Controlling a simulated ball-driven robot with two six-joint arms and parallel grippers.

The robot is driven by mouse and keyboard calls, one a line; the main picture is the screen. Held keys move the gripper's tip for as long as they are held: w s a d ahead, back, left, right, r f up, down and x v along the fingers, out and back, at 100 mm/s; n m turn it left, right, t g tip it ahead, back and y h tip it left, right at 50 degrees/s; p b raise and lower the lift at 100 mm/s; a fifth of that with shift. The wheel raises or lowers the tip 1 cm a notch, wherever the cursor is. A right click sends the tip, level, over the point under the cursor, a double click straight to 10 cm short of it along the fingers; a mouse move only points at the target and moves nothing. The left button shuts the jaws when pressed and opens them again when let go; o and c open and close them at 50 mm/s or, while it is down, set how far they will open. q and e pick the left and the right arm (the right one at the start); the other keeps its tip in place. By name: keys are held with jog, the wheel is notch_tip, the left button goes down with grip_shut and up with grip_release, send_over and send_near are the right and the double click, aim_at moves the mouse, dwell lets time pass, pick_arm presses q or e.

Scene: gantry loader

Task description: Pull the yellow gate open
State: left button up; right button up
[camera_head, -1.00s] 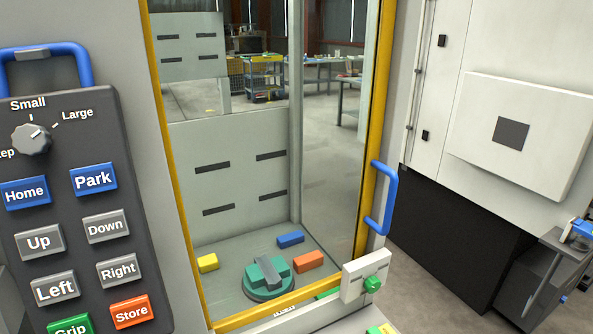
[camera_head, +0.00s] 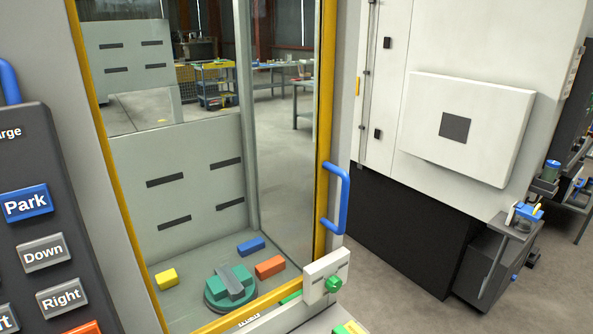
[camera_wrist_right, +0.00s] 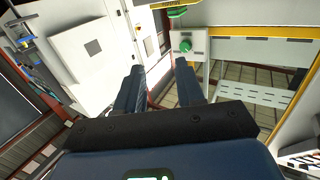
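The yellow-framed gate (camera_head: 322,120) stands upright in the head view, with clear panes inside the frame. It looks shut, but I cannot fully tell. A blue handle (camera_head: 341,200) is fixed to its right post. A white box with a green knob (camera_head: 333,284) sits at the gate's lower right corner. In the right wrist view, my right gripper (camera_wrist_right: 160,70) is open, with nothing between its fingers. The white box and green knob (camera_wrist_right: 186,45) show beyond its fingertips, apart from them. The blue handle is not clear there. My left gripper is in neither view.
Behind the gate, yellow, blue and orange blocks (camera_head: 270,266) lie around a green round fixture (camera_head: 230,288). A dark control panel (camera_head: 50,225) stands at the left. A white cabinet (camera_head: 470,115) stands at the right, with grey floor (camera_head: 375,300) before it.

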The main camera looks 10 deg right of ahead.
jog(key=w+d+r+t+p, duration=0.1)
jog(key=w+r+p, duration=0.3)
jog(key=w+r, duration=0.55)
jog(key=w+d+r+t+y+p, duration=0.1)
jog(key=w+r+p, duration=0.35)
jog(key=r, duration=1.05)
jog(key=w+d+r+t+p, duration=0.1)
jog(key=w+r+p, duration=0.3)
jog(key=w+r, duration=0.6)
jog(key=n+g+y, duration=0.4)
jog(key=y, duration=0.1)
send_near(346, 198)
jog(key=x, duration=0.9)
jog(key=shift+w+r, duration=0.1)
jog(key=shift+w, duration=0.05)
jog(key=shift+x, duration=0.75)
